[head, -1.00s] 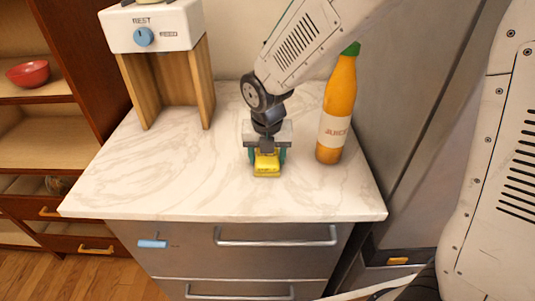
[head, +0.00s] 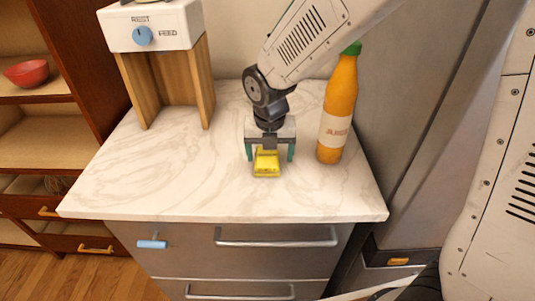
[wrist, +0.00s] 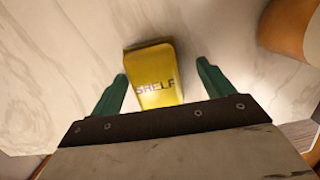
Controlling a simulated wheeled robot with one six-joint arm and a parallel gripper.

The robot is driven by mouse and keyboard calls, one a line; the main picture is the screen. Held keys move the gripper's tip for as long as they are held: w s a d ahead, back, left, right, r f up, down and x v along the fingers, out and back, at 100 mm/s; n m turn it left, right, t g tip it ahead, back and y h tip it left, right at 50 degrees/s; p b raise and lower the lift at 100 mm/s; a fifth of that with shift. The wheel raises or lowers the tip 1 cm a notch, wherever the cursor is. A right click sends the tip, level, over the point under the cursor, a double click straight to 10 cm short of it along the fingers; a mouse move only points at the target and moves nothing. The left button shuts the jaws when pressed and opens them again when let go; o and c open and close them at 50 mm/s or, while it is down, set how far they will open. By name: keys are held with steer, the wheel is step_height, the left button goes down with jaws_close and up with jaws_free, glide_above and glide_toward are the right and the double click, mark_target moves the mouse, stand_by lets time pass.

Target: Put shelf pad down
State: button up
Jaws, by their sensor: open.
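The shelf pad (head: 267,164) is a small yellow block that rests on the white marble counter, near its middle. In the wrist view the pad (wrist: 154,75) shows the word SHELF on its face. My gripper (head: 270,158) is just above and behind the pad, with its green fingers spread on either side. In the wrist view the gripper's fingers (wrist: 162,82) are apart, with a gap to the pad on both sides. The pad's far end is partly hidden by the gripper in the head view.
An orange juice bottle (head: 338,110) stands upright close to the right of my gripper. A white dispenser (head: 152,26) on wooden legs stands at the back left. The counter (head: 150,180) is clear at the left and front. A red bowl (head: 27,73) sits on a shelf at far left.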

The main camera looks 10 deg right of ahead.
mark_target(267, 158)
step_height(267, 158, up, 11)
steer(key=s, duration=0.2)
steer(key=s+d+r+m, duration=0.1)
steer(key=s+d+m, duration=0.7)
steer(key=m, duration=0.9)
steer(key=s+d+r+m, duration=0.2)
steer(key=s+d+m, duration=0.6)
steer(key=s+m, duration=0.5)
steer(key=m, duration=0.3)
steer(key=shift+s+r+m, duration=0.2)
steer(key=shift+s+m, duration=0.2)
steer(key=shift+a, duration=0.1)
steer(key=shift+c, duration=0.2)
